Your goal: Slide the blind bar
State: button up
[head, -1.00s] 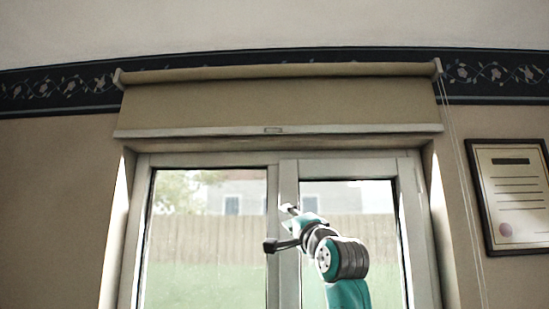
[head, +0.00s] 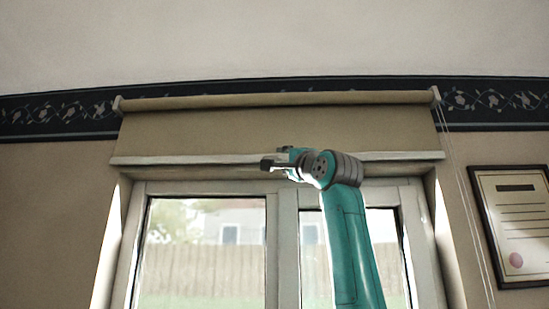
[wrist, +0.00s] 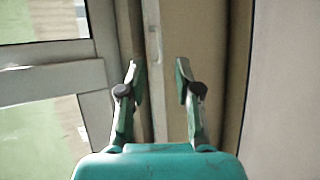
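The blind bar (head: 190,159) is a pale horizontal strip along the lower edge of the beige blind fabric (head: 190,130), above the window. My gripper (head: 280,158) is at the bar's height near its middle and hides part of it in the head view. In the wrist view, the bar (wrist: 152,45) runs upright in the picture, with a small tab on it. My gripper (wrist: 156,72) is open there, and the bar lies between its two fingertips in the picture. Whether the fingers reach the bar's depth or touch it is unclear.
The blind's roller (head: 270,99) runs across the top, with pull cords (head: 463,200) hanging at the right. The window frame (head: 285,240) is below the bar. A framed certificate (head: 515,225) hangs on the right wall.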

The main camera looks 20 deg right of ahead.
aim_at(272, 156)
jog(key=shift+x, duration=3.1)
jog(key=shift+a, duration=0.1)
grip_shut()
